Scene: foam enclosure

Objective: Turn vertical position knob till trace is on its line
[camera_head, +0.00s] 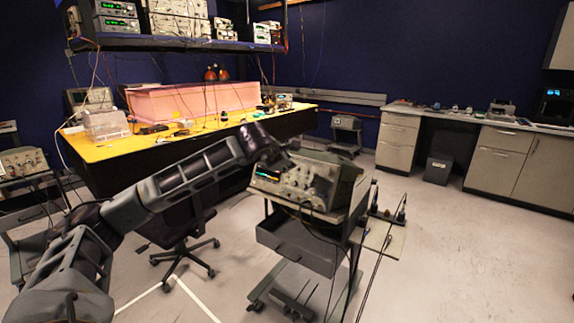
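An oscilloscope (325,187) stands on a cart. Its lit screen (267,173) shows small cyan and yellowish marks, too small to tell where the trace lies against a line. Knobs (318,184) show on the front panel to the right of the screen, but the vertical position knob cannot be singled out. My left arm reaches in from the left. My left gripper (279,157) is at the upper front of the oscilloscope, above the screen. Its fingers are dark and small, and contact with a knob cannot be told. My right gripper is not in view.
The cart (307,245) has a drawer and wheels. A dark cable hangs down its front. An office chair (185,235) stands to its left. A yellow-topped bench (110,150) is behind. Cabinets (500,160) line the right wall. The floor (460,255) at right is clear.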

